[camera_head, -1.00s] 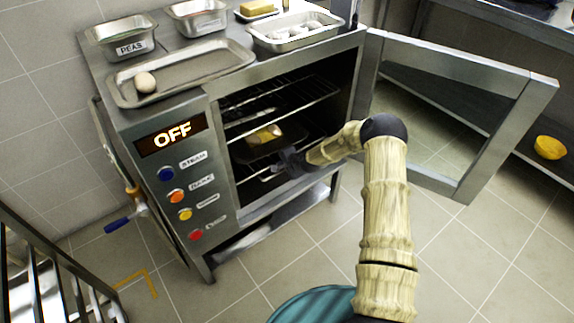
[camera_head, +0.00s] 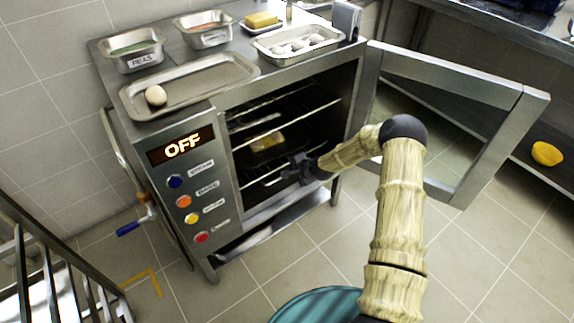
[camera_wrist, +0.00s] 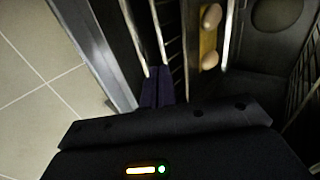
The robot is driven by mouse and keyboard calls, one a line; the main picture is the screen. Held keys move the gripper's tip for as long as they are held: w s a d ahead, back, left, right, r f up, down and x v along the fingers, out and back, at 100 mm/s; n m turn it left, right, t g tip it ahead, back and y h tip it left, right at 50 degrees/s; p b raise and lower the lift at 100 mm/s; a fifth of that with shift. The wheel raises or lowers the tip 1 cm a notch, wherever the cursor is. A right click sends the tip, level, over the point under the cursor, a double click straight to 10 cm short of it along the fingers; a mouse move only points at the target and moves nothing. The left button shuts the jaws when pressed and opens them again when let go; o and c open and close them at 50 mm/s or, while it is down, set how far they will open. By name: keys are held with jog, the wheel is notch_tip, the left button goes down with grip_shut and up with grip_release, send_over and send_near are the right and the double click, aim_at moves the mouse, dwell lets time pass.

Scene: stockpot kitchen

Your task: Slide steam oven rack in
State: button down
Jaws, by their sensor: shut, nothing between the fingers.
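The steam oven (camera_head: 222,205) stands with its door (camera_head: 455,75) swung wide open to the right. Inside are wire racks; an upper rack (camera_head: 290,108) sits above a lower rack (camera_head: 262,180), whose front wire shows near the opening. A dark tray with a yellowish item (camera_head: 266,141) is inside the oven. My gripper (camera_head: 285,175) is at the oven mouth by the lower rack's front. In the wrist view, my gripper (camera_wrist: 158,82) is shut beside the rack wires (camera_wrist: 165,45), with nothing seen between its fingers. Whether it touches the rack cannot be told.
On the oven top are a tray (camera_head: 190,88) with an egg (camera_head: 156,95), a tray of eggs (camera_head: 296,42), a peas container (camera_head: 132,50) and another container (camera_head: 204,30).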

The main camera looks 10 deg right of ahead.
jog(key=p+v, duration=0.1)
jog(key=v, duration=0.2)
jog(key=shift+s+d+r+p, duration=0.15)
jog(key=shift+s+r+p, duration=0.05)
jog(key=shift+s+p, duration=0.1)
jog(key=shift+w, duration=0.15)
jog(key=shift+r, duration=0.1)
jog(key=s+d+r+n+g+h, duration=0.25)
jog(key=s+r+n, duration=0.35)
jog(key=s+r, duration=0.9)
jog(key=s+d+r+n+g+h, duration=0.1)
jog(key=s+r+n+g+h, duration=0.35)
jog(key=s+r, duration=1)
jog(key=s+r+y+p, duration=0.1)
jog(key=s+r+p, duration=0.1)
jog(key=r+p, duration=1)
jog(key=s+r+n+t+y+p, duration=0.1)
jog(key=r+p, duration=1.2)
jog(key=p, duration=0.3)
jog(key=shift+s+a+p, duration=0.2)
jog(key=shift+s+p, duration=0.2)
